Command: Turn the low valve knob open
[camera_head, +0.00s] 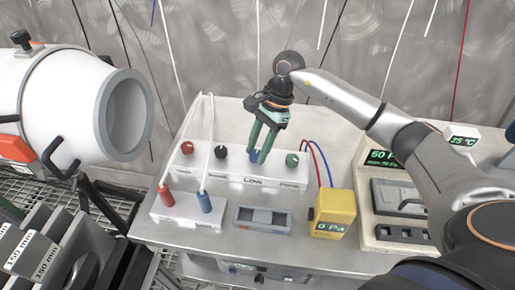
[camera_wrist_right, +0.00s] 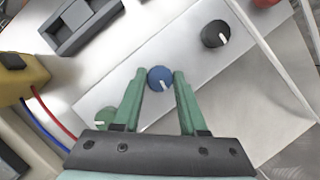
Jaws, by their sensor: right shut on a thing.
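The blue knob (camera_head: 254,157) sits on the white valve block (camera_head: 240,170), above a label reading "LOW". My right gripper (camera_head: 260,150) reaches down from above with its green fingers around this knob. In the right wrist view the blue knob (camera_wrist_right: 160,77) is between the two fingertips (camera_wrist_right: 159,74), and its white pointer mark points toward the gripper's palm. The right gripper is shut on the knob. In the head view the fingers hide part of the knob. My left gripper does not show.
Red (camera_head: 187,147), black (camera_head: 221,152) and green (camera_head: 292,159) knobs share the block. Red (camera_head: 166,195) and blue (camera_head: 204,202) plugs stand in front, beside a grey tray (camera_head: 263,218). A yellow gauge (camera_head: 333,212) reads "0 Pa". A large white cylinder (camera_head: 80,100) is at left.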

